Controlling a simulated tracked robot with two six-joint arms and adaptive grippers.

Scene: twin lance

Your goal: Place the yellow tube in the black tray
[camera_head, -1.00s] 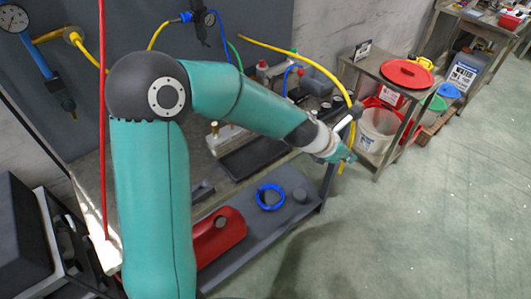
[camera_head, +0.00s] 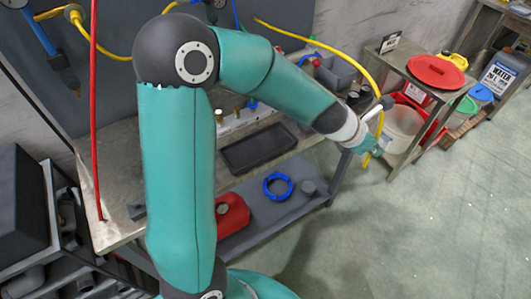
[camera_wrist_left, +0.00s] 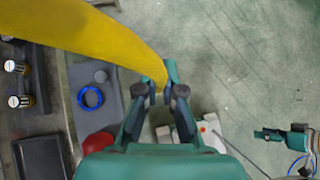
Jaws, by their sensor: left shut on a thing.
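The yellow tube (camera_head: 372,75) is long and curved. In the head view it arcs from above the bench down to my left gripper (camera_head: 376,145), beyond the bench's right end. In the left wrist view the tube (camera_wrist_left: 95,35) comes in from the upper left, and its lower end is between the fingertips of my left gripper (camera_wrist_left: 162,90), shut on it. The black tray (camera_head: 258,148) lies flat on the bench, left of the gripper; it also shows in the left wrist view (camera_wrist_left: 40,158). A teal and dark part at the right edge there may be my right gripper (camera_wrist_left: 268,135).
A lower shelf holds a blue ring (camera_head: 278,187) and a red can (camera_head: 233,215). A side table with a red lid (camera_head: 436,72) and a white bucket (camera_head: 402,127) stand right of the left gripper. Small bottles stand behind the tray.

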